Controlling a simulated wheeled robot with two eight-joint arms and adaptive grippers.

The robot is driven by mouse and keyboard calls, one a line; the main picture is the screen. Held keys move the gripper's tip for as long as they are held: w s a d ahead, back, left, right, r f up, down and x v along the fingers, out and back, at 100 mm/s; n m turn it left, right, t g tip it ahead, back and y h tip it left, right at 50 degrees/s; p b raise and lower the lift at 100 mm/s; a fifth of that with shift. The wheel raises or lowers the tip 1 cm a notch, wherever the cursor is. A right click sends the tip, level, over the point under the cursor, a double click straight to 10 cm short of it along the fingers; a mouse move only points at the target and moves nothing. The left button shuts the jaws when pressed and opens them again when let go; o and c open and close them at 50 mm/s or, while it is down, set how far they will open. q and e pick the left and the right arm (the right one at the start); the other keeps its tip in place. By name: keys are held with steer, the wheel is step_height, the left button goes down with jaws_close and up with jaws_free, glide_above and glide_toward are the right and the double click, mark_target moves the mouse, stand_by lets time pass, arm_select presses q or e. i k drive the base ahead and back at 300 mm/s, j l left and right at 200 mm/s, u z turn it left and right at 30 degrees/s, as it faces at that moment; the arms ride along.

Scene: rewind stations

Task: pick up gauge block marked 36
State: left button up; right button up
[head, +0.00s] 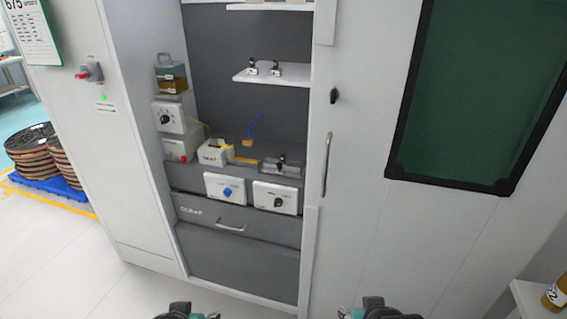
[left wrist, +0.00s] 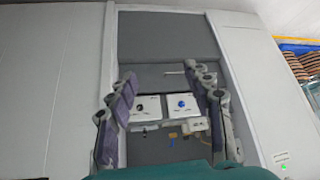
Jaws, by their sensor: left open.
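I cannot make out a block marked 36 in either view. In the head view, two small metal pieces with dark tops, one on the left (head: 252,68) and one on the right (head: 276,70), stand on the upper shelf (head: 292,78); no marking is legible. A yellow piece (head: 247,142) lies near a blue strip on the worktop. My left gripper (left wrist: 163,76) is open and empty in the left wrist view, facing the cabinet recess from a distance. Only the top of my left arm's end shows at the head view's bottom edge. My right arm's end (head: 382,310) is cut off there; its fingers are hidden.
White control boxes with a blue knob (head: 227,188) and a dark knob (head: 276,198) front the worktop. A white box (head: 212,153) and a grey fixture (head: 283,165) stand behind. A drawer (head: 262,226) is shut below. An amber container (head: 556,292) stands far right. Floor ahead is clear.

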mark_target(285, 162)
steer(key=i+j, duration=0.35)
steer(key=j, duration=0.15)
steer(key=i+j, duration=0.4)
steer(key=j, duration=0.1)
